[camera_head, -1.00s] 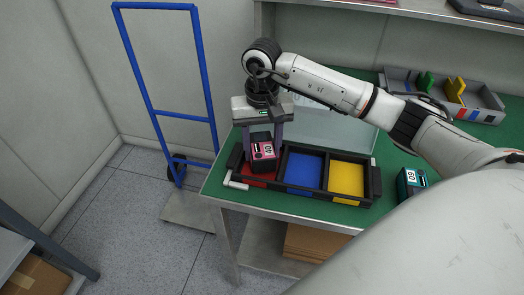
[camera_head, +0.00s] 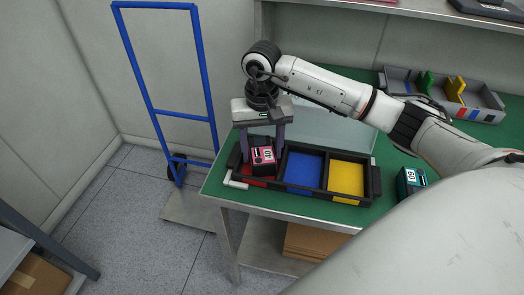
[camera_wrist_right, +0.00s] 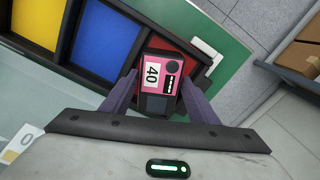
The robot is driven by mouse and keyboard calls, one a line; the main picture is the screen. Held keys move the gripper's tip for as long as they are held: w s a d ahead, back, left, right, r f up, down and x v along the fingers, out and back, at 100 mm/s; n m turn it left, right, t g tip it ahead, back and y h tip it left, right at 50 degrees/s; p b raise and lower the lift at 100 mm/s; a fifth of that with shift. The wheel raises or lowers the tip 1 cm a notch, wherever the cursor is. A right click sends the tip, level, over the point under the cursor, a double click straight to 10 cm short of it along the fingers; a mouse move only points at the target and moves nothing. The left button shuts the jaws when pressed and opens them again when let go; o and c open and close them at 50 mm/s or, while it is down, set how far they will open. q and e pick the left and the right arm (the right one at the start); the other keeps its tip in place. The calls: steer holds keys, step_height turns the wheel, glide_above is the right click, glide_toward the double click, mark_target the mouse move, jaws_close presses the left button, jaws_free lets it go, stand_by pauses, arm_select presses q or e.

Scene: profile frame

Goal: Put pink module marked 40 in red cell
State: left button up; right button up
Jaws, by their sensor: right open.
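The pink module marked 40 (camera_head: 263,157) sits in the red cell (camera_head: 254,180) at the left end of the black tray (camera_head: 304,196). It also shows in the right wrist view (camera_wrist_right: 156,76), slightly turned against the cell walls. My right gripper (camera_head: 264,148) is open, with its two fingers on either side of the module. In the wrist view the fingers (camera_wrist_right: 160,95) stand beside the module with small gaps. The bottom of the module is hidden in the cell. My left gripper is not in view.
The blue cell (camera_head: 304,170) and yellow cell (camera_head: 346,179) are empty. A teal module marked 60 (camera_head: 410,181) stands right of the tray on the green table. A grey divided bin (camera_head: 480,104) stands at the back right. A blue hand truck (camera_head: 160,112) stands left of the table.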

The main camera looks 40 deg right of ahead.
mark_target(262, 151)
step_height(262, 151, up, 11)
steer(key=shift+b, duration=0.4)
stand_by(0.4)
